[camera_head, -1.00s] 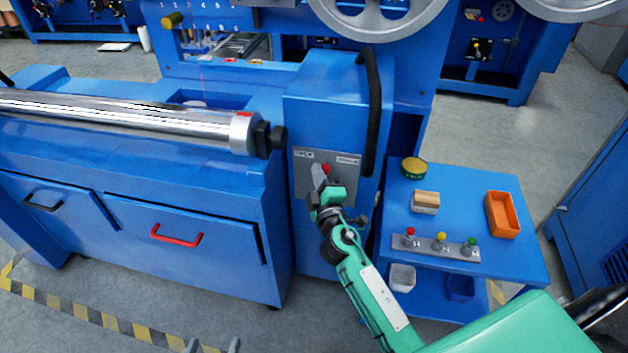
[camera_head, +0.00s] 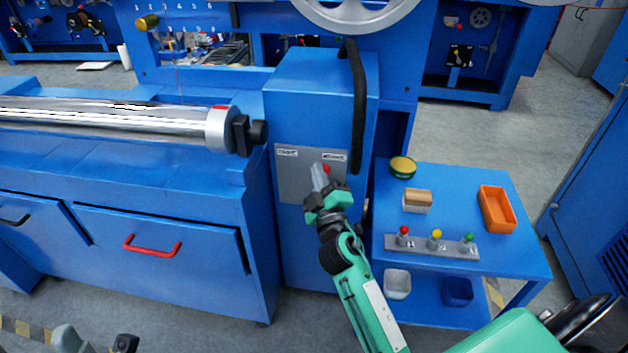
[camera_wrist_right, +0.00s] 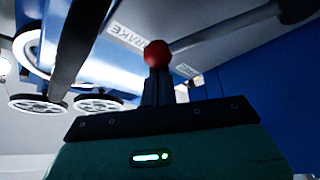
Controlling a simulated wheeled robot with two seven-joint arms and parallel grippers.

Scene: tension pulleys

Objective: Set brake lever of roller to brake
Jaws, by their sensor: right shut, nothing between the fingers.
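The brake lever's red knob (camera_head: 326,169) stands out from a grey plate (camera_head: 296,184) on the front of the blue roller cabinet. Two small labels are at the plate's top. In the right wrist view the red knob (camera_wrist_right: 157,54) ends a grey rod (camera_wrist_right: 230,28), and one label (camera_wrist_right: 128,38) reads BRAKE. My right gripper (camera_head: 320,178) is shut and empty, its fingertips close beside the knob. In the wrist view its dark fingers (camera_wrist_right: 157,88) overlap the knob; I cannot tell whether they touch. Grey and black parts at the bottom left appear to be my left gripper (camera_head: 96,342), mostly cut off.
A curved black bar (camera_head: 359,110) runs down the cabinet just right of the plate. The silver roller (camera_head: 110,118) lies at the left. A blue side table (camera_head: 455,195) at the right holds an orange tray (camera_head: 497,210) and a button strip (camera_head: 420,246).

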